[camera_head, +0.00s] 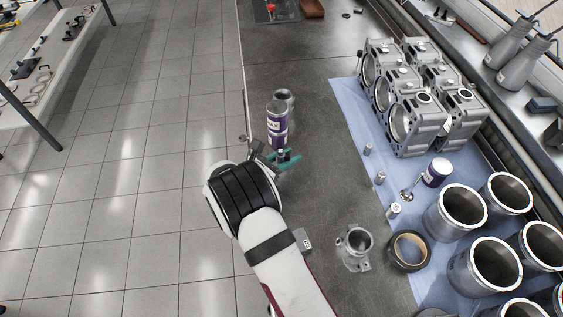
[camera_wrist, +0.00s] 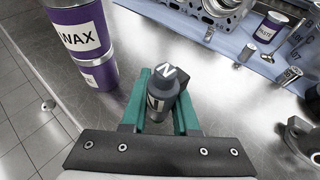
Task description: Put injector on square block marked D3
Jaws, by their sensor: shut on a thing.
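My gripper (camera_wrist: 158,107) has green fingers and is shut on the injector (camera_wrist: 163,92), a dark grey cylindrical part with white labels. The label on its top reads "N". In the head view my gripper (camera_head: 284,160) is above the bench, just in front of a purple-and-white can (camera_head: 277,124). The held injector is small and hard to make out there. A small light grey block (camera_head: 304,241) lies on the bench right of my arm. Its mark is too small to read, so I cannot tell whether it is D3.
The can, labelled "WAX" (camera_wrist: 85,35), stands close left of my fingers. A blue mat (camera_head: 352,108) carries engine blocks (camera_head: 408,103), cylinder sleeves (camera_head: 462,207) and small metal cylinders. The mid-bench is clear.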

